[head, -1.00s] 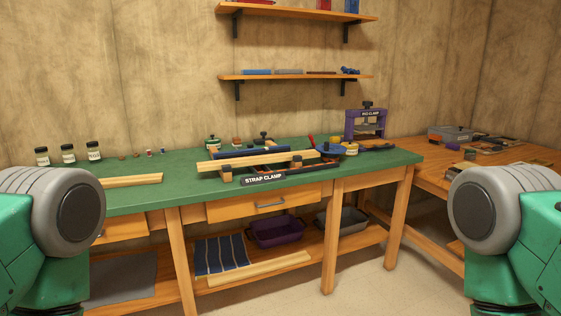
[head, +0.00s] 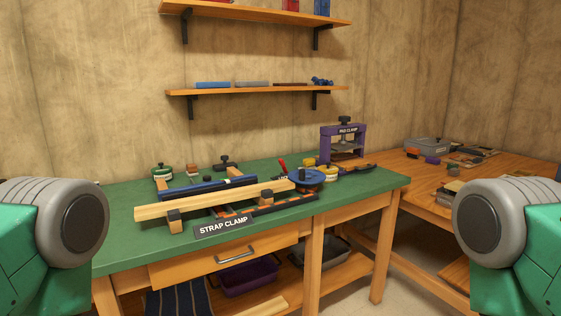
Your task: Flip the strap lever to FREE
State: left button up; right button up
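The strap clamp sits on the green bench top, its black label plate reading STRAP CLAMP (head: 222,227) at the front edge. A pale wooden board (head: 215,201) lies across it, with a dark blue bar (head: 205,186) behind. At its right end is a blue round wheel (head: 306,177). A small red-handled lever (head: 282,166) stands up just left of the wheel, tilted; its small label is partly hidden and I cannot read its setting. My upper arm parts show at both picture sides, but neither gripper is in view.
The green workbench (head: 115,222) has clear top at the left. A purple clamp labelled PAD CLAMP (head: 326,144) stands at the back right. A wooden side table (head: 420,180) with several items adjoins at right.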

aim_at(282, 160)
jog(key=i+l+u, duration=0.15)
jog(key=u, duration=0.75)
jog(key=i+l+u, duration=0.15)
jog(key=l, duration=0.25)
jog(key=i+l+u, duration=0.15)
jog(key=l, duration=0.25)
jog(key=i+l+u, duration=0.1)
jog(key=l, duration=0.35)
jog(key=i+l+u, duration=0.15)
jog(key=l, duration=0.25)
jog(key=l+u, duration=0.15)
jog(key=l, duration=0.3)
jog(key=i, duration=0.05)
